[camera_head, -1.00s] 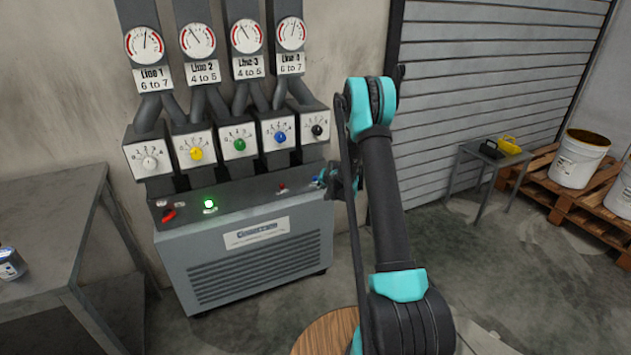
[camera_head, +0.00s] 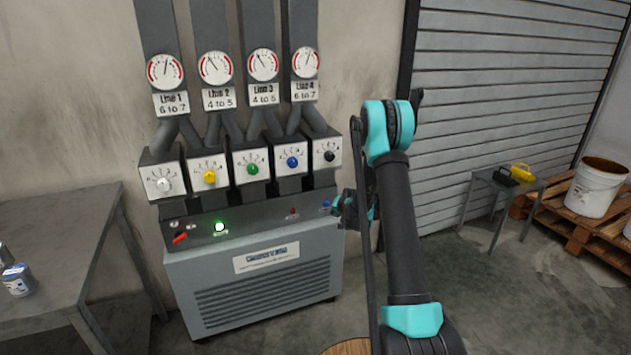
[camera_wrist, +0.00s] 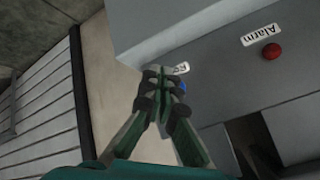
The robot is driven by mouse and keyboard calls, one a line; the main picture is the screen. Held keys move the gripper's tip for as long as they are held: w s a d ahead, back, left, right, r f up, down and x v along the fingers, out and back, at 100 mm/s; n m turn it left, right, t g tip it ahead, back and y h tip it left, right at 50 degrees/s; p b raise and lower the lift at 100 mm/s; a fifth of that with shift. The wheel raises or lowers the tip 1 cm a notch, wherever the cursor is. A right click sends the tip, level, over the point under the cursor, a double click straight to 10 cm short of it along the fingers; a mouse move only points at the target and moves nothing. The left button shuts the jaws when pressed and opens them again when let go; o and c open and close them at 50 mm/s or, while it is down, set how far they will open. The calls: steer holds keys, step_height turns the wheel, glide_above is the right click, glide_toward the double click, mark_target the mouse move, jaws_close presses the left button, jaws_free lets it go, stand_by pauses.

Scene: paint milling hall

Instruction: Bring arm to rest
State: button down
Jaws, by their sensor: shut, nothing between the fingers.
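My arm (camera_head: 402,215) rises from the bottom of the head view and bends over toward the control cabinet (camera_head: 262,290). My gripper (camera_head: 345,205) is at the right end of the cabinet's top panel, partly hidden behind my arm. In the wrist view my gripper (camera_wrist: 163,82) is shut and empty, its fingertips together. A blue button (camera_wrist: 182,88) lies just beyond the fingers, partly covered by them. Whether the fingers touch it I cannot tell.
A red alarm button (camera_wrist: 271,52) is beside the gripper. Colored dials and gauges stand above the cabinet. A grey table (camera_head: 60,240) is at left. A small table (camera_head: 500,185), a white bucket (camera_head: 597,187) and a pallet (camera_head: 570,222) stand right. Open floor lies between.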

steer(key=s+r+n+g, duration=0.1)
steer(key=s+r, duration=0.6)
steer(key=s, duration=0.5)
steer(key=s+r+n+g, duration=0.1)
steer(key=s+r+n, duration=0.1)
steer(key=s+r, duration=0.75)
steer(key=s+d+f+n+g+h, duration=0.1)
steer(key=s, duration=1.3)
steer(key=s+d+f+g, duration=0.1)
steer(key=s+f, duration=0.1)
steer(key=s, duration=1.2)
steer(key=shift+s+d+n+h, duration=0.25)
steer(key=shift+n+h, duration=0.15)
steer(key=shift+f, duration=0.1)
